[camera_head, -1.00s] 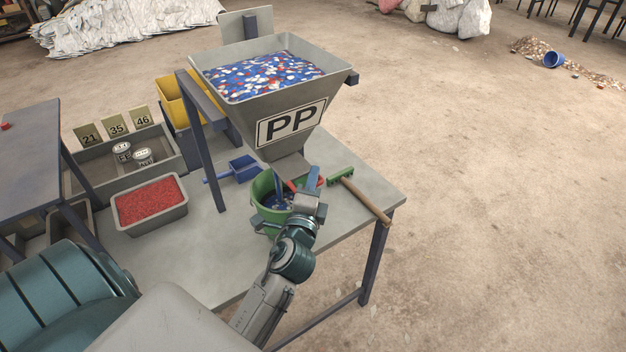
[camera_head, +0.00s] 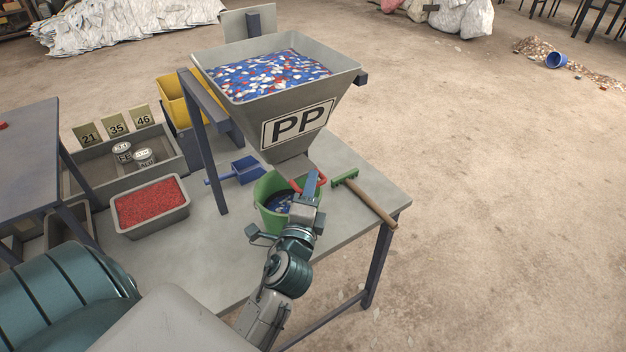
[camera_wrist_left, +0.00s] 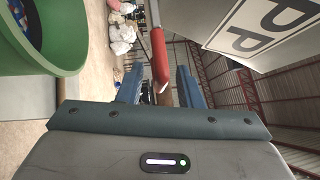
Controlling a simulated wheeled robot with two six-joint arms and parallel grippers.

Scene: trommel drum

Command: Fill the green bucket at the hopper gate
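The green bucket (camera_head: 271,188) stands upright on the table under the hopper's spout, with blue and white flakes (camera_head: 279,202) inside. Its rim also shows at the upper left of the left wrist view (camera_wrist_left: 72,62). The grey hopper (camera_head: 345,82), labelled PP, holds mixed flakes. The red gate handle (camera_head: 322,181) is at the spout, partly hidden by my left gripper (camera_head: 311,180). In the left wrist view, the handle (camera_wrist_left: 159,58) reaches between the open fingers, with gaps showing on both sides. My right gripper is out of view.
A green brush with a wooden handle (camera_head: 370,203) lies right of the bucket. A blue scoop (camera_head: 247,170) lies left, beyond the hopper leg (camera_head: 207,150). A tray of red granules (camera_head: 187,205) is farther left. Bare table lies in front of it.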

